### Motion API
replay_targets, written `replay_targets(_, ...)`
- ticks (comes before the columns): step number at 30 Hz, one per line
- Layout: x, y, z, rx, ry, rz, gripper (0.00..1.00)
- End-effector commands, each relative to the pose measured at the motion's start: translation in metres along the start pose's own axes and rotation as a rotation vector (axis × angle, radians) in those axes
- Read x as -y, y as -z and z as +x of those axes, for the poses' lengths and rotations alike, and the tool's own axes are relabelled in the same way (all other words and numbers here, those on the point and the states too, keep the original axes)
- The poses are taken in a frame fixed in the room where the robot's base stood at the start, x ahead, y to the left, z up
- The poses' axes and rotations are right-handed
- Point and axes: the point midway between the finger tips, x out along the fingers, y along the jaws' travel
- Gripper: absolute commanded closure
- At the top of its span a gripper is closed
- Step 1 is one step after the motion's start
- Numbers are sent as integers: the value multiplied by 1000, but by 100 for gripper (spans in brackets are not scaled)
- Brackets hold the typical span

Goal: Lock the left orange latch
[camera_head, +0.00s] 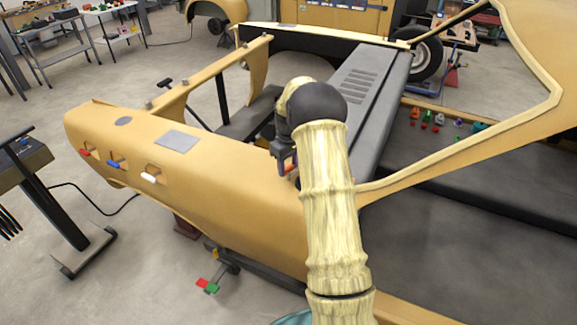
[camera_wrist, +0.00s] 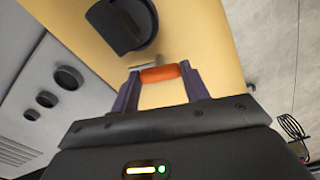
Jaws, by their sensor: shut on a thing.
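An orange latch handle (camera_wrist: 160,73) on a small metal stem shows in the wrist view, against the yellow body shell (camera_wrist: 200,35). My gripper (camera_wrist: 157,80) has its two dark purple fingers on either end of the handle and is shut on it. In the head view my gripper (camera_head: 284,163) is at the shell's top edge, partly hidden by my arm, with a bit of orange visible beside it. I cannot tell from the pictures whether the latch is locked. No second orange latch is clearly visible.
A black round fitting (camera_wrist: 122,25) sits just beyond the latch. Red (camera_head: 85,152), blue (camera_head: 115,163) and white (camera_head: 149,178) handles line the shell's side. A grey ribbed panel (camera_head: 362,90) lies right of my gripper. A black stand (camera_head: 60,200) is at far left.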

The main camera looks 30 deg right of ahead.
Motion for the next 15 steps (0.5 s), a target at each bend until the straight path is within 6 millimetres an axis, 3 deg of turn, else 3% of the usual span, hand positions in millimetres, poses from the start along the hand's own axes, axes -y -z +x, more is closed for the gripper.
replay_targets(15,0,2,-1,-5,-3,488,77)
